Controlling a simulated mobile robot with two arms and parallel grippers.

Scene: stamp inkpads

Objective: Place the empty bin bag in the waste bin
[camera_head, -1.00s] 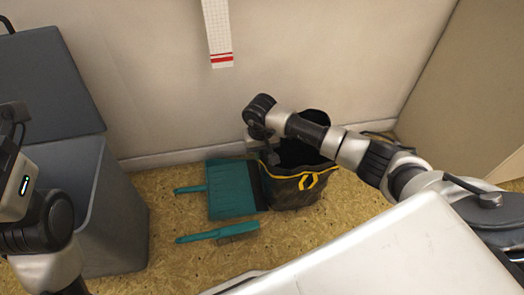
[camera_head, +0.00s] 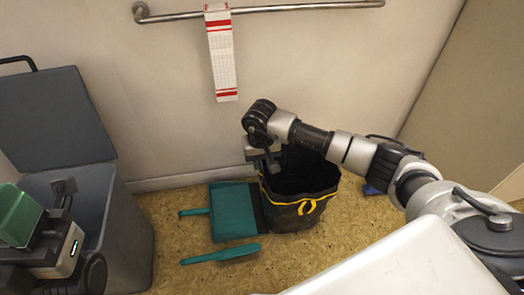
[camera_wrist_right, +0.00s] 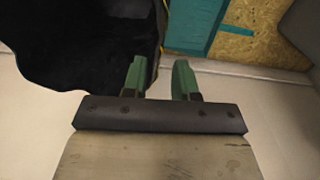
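The black bin bag (camera_head: 298,217) with a yellow drawstring stands upright on the floor, its mouth open upwards. In the right wrist view the bag (camera_wrist_right: 75,40) fills the upper left, beside the fingers. The grey waste bin (camera_head: 128,235) stands at the left with its lid up. My right gripper (camera_head: 269,166) is at the bag's left rim. In its wrist view the two green fingers (camera_wrist_right: 160,80) are apart, with pale background in the gap; I cannot tell whether they touch the bag. My left gripper (camera_head: 40,215) is at the left edge, in front of the bin's opening, with its fingertips unclear.
A teal dustpan (camera_head: 229,212) lies left of the bag, with a teal brush (camera_head: 222,254) in front. A towel (camera_head: 221,60) hangs from a wall rail (camera_head: 300,7). A blue item (camera_head: 372,189) lies right of the bag. The wall is close behind.

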